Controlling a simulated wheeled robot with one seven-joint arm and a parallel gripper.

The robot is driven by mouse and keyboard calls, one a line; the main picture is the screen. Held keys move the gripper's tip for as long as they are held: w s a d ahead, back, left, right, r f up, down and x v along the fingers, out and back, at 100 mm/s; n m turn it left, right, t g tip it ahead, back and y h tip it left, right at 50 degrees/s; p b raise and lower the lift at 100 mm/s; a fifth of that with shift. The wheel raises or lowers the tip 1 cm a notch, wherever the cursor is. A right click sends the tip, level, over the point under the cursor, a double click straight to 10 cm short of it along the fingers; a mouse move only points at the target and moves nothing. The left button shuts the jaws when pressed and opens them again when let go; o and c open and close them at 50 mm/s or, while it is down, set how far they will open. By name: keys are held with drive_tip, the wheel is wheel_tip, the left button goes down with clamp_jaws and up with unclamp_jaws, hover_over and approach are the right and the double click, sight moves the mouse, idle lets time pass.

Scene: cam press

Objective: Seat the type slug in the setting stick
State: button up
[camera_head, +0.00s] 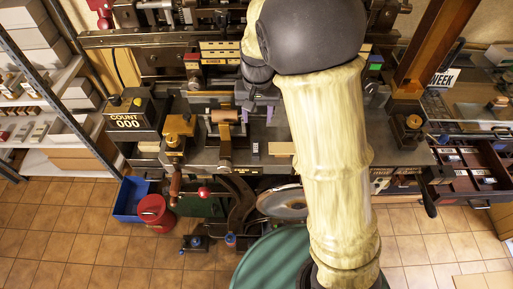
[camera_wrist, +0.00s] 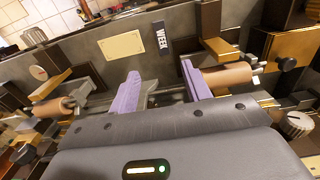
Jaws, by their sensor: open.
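I cannot surely pick out the setting stick; a dark holder with brass parts (camera_head: 224,147) stands just left of the slug.
A cream plate (camera_head: 281,148) lies right of the slug, also in the wrist view (camera_wrist: 123,45). A copper roller (camera_head: 222,116) and a brass fixture (camera_head: 178,130) stand to the left. A counter box (camera_head: 128,116) is farther left. An open drawer (camera_head: 470,170) juts out at right.

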drive_tip(key=p, duration=0.2)
hover_over(256, 147)
drive_tip(key=f, duration=0.9)
drive_tip(key=shift+d, duration=0.2)
drive_tip(key=shift+r, duration=0.1)
drive_tip(key=shift+a+f+p, duration=0.1)
drive_tip(key=shift+f+p, duration=0.35)
drive_tip(key=shift+f, duration=0.15)
wheel_tip(256, 147, down, 4)
drive_tip(key=shift+a+p, duration=0.15)
drive_tip(key=shift+p, duration=0.55)
drive_tip(key=shift+s, duration=0.1)
drive_tip(key=shift+c, duration=0.5)
clamp_jaws()
